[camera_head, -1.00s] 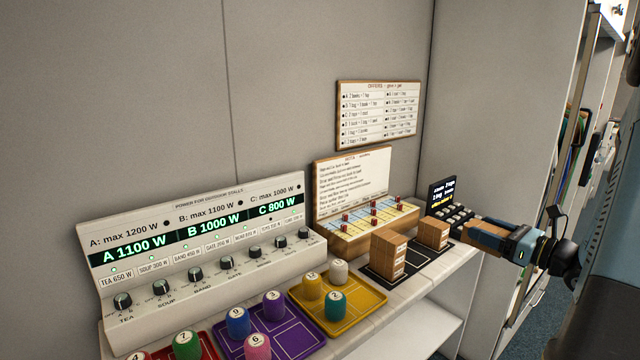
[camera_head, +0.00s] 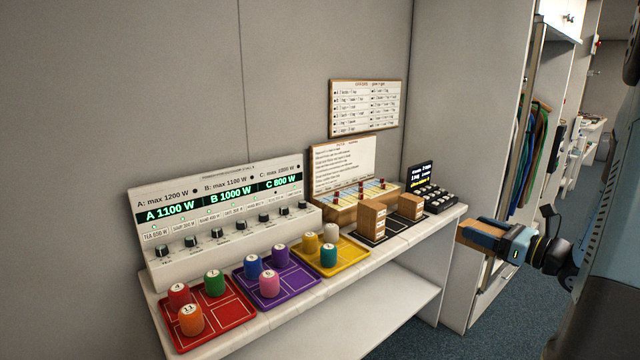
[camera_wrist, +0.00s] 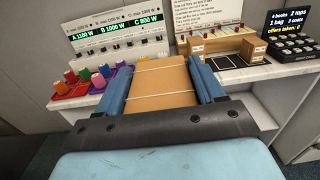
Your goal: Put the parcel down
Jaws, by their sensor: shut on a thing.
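The parcel is a brown box with pale string (camera_wrist: 160,85); in the head view it shows at the tip of my gripper (camera_head: 476,233). My gripper (camera_wrist: 162,92) is shut on the parcel, with its blue fingers along both sides. In the head view my gripper (camera_head: 490,238) holds it in the air, just off the right front end of the shelf, apart from it. In the wrist view the parcel points towards the shelf.
Yellow (camera_head: 340,262), purple (camera_head: 262,290) and red (camera_head: 205,335) trays hold coloured pieces. A wall panel stands right.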

